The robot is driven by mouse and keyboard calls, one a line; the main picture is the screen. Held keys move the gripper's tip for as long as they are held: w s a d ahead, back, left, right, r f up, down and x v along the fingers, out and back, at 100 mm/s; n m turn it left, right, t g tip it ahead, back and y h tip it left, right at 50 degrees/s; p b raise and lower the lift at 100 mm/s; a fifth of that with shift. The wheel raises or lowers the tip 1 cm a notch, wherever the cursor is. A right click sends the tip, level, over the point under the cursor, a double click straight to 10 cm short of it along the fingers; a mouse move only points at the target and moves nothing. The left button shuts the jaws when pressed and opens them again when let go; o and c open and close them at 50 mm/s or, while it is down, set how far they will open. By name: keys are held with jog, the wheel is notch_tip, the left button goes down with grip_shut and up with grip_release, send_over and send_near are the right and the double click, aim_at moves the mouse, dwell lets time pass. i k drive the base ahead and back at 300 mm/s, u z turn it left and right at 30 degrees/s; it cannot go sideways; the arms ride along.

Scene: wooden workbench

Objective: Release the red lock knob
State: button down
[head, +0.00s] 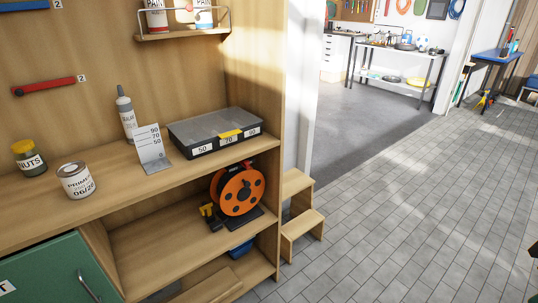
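I cannot make out a clear red lock knob. An orange cable reel (237,191) stands upright on the lower shelf of the workbench, with a dark centre and a black base. A small yellow and black part (210,216) sits at its left foot. A red bar-shaped handle (43,86) is on the wooden back panel at the left, beside a label "2". A small red spot (189,8) shows between the cans on the upper rack. My gripper is not in view.
The bench top (100,190) holds a nuts jar (30,160), a primer can (75,181), a white tube (126,116), a number stand (151,148) and an organiser case (215,133). A wooden step stool (302,222) stands right of the bench. The tiled floor (410,230) is clear.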

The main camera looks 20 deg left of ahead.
aim_at(245, 163)
jog(key=u, duration=0.25)
jog(key=i, duration=0.9)
jog(key=u, duration=0.4)
